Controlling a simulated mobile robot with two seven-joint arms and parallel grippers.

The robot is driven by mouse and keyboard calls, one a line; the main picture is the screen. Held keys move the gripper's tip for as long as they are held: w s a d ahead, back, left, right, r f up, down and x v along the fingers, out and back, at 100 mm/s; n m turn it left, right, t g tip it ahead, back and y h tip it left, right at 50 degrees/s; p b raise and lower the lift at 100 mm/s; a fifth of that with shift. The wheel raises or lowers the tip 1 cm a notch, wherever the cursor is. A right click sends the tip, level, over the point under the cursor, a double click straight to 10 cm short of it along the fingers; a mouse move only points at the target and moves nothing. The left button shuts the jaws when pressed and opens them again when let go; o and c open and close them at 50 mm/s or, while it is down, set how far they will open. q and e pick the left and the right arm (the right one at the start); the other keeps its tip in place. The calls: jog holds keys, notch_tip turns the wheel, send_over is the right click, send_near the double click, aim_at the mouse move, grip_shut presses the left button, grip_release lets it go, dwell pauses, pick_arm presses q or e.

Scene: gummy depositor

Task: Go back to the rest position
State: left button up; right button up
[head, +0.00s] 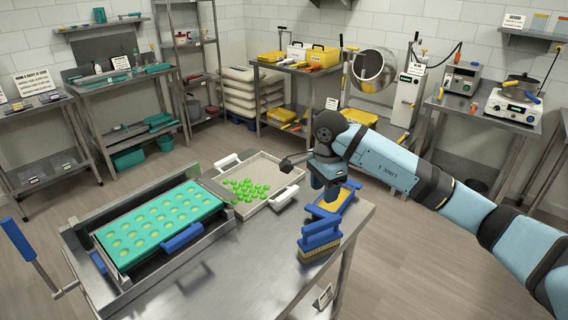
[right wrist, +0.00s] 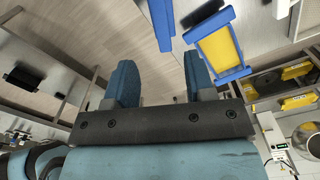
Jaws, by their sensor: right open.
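My right gripper (head: 330,192) hangs above the right end of the steel table, near a blue and yellow tool (head: 340,204). In the right wrist view my right gripper (right wrist: 160,75) shows two blue fingers spread apart with nothing between them. The blue-framed yellow tool (right wrist: 220,50) lies beyond the fingertips to the right, apart from them. My right arm reaches in from the right side of the head view. My left gripper is not in view.
On the table are a teal mould (head: 160,228) in a metal frame, a white-handled tray (head: 266,170) with several green gummies, and a blue-handled brush (head: 320,240). Shelves and machines line the walls. The floor right of the table is clear.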

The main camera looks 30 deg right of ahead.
jog(key=s+a+f+m+y+p, duration=0.1)
jog(key=s+a+f+y, duration=0.15)
jog(key=a, duration=0.35)
jog(key=s+a+f+g+y, duration=0.1)
jog(key=s+a+y, duration=0.1)
jog(key=a+y, duration=0.25)
jog(key=s+a+f+m+y+p, duration=0.1)
jog(key=s+a+f+y, duration=0.1)
jog(key=a, duration=0.4)
jog(key=s+a+r+m+t+y+p, duration=0.1)
jog(key=s+a+r+m+t+y, duration=0.1)
jog(key=a+m+t+y, duration=0.45)
jog(key=s+a+r+m+t+y+p, duration=0.15)
jog(key=m+y, duration=0.25)
jog(key=m, duration=0.6)
jog(key=s+d+f+m+t+h+p, duration=0.1)
jog(key=s+f+m+h, duration=0.4)
jog(key=m, duration=0.5)
jog(key=s+d+f+m+t+h+p, duration=0.1)
jog(key=s+d+f+m+h, duration=0.2)
jog(key=s+f+m+h, duration=0.2)
jog(key=s+d+f+m+t+h+p, duration=0.1)
jog(key=s+f+m+h, duration=0.5)
jog(key=m, duration=1.1)
notch_tip(320, 180, down, 4)
jog(key=shift+d+r+t, duration=0.15)
jog(key=shift+d+t, duration=0.35)
jog(key=shift+d, duration=0.4)
jog(key=shift+m, duration=0.25)
